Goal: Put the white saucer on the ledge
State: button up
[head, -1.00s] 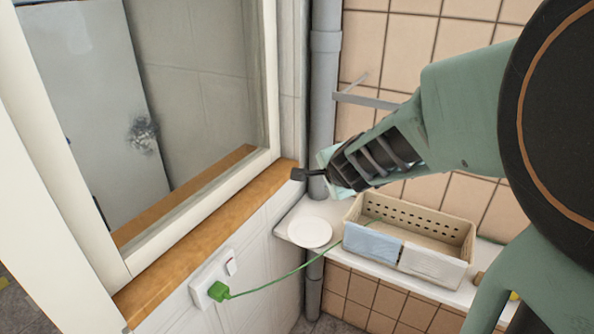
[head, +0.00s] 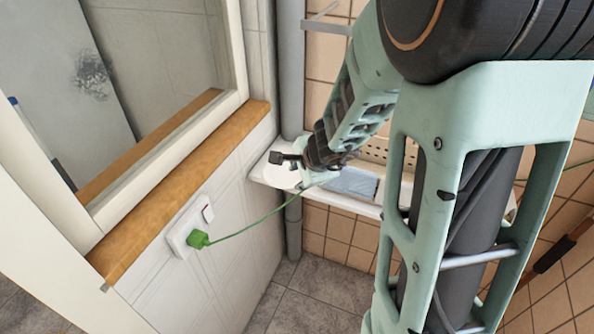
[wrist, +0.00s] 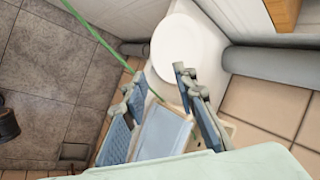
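The white saucer (head: 282,178) lies on the white corner shelf (head: 262,168), beside the grey pipe. In the head view my gripper (head: 287,159) covers part of it. The wrist view shows the saucer (wrist: 188,48) whole, just beyond the fingertips. My gripper (wrist: 160,74) is open with nothing between its fingers. It is over the shelf, close to the saucer; I cannot tell the exact height. The wooden window ledge (head: 190,180) runs along the wall to the left and is bare; a corner of wood (wrist: 284,12) shows at top right in the wrist view.
A beige basket (head: 375,150) with a pale blue front piece (head: 352,184) stands right of the saucer, partly behind my arm. A grey pipe (head: 291,75) rises behind the shelf. A green cable (head: 245,228) runs from a green plug (head: 198,239) toward the shelf.

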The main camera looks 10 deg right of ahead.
aim_at(289, 184)
jog(key=shift+b+x, duration=2.45)
jog(key=shift+x, duration=1.8)
jog(key=shift+c, duration=0.4)
jog(key=c, duration=0.5)
jog(key=shift+s, duration=0.1)
grip_shut()
